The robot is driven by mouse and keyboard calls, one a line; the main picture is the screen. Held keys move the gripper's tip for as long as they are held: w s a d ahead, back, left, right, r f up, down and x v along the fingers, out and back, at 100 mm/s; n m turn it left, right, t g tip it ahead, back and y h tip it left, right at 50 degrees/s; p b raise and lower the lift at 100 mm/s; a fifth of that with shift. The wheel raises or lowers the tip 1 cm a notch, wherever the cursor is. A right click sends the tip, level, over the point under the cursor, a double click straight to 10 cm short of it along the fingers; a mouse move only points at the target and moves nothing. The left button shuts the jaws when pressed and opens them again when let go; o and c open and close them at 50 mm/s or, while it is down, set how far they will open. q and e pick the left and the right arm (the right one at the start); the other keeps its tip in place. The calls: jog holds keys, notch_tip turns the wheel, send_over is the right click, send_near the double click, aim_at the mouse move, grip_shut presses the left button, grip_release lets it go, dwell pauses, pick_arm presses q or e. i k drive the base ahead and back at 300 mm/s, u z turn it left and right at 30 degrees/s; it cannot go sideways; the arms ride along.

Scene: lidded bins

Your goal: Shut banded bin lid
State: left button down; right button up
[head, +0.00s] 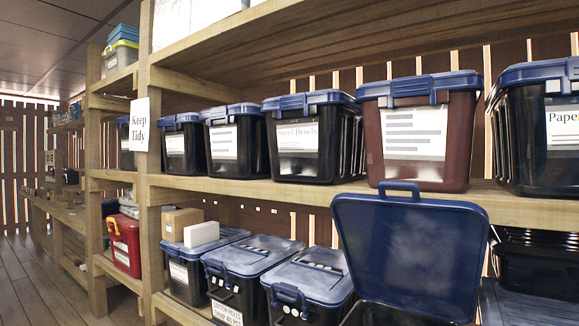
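A blue bin lid (408,262) stands raised and open at the lower right, its handle loop (399,188) at the top. It leans upright in front of the middle shelf's edge. Its bin is mostly cut off by the bottom of the view, with only a dark rim (375,314) showing below the lid. Whether this bin carries a band cannot be seen. Neither of my grippers is in view.
Closed blue-lidded bins (309,288) stand to the left on the lower shelf. A dark bin (540,262) stands to the right. The middle shelf (285,190) above holds a row of closed bins, including a maroon one (416,143). A wooden post (148,205) stands left.

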aim_at(426, 256)
jog(key=u, duration=0.9)
jog(key=k, duration=0.55)
jog(key=z, duration=2.2)
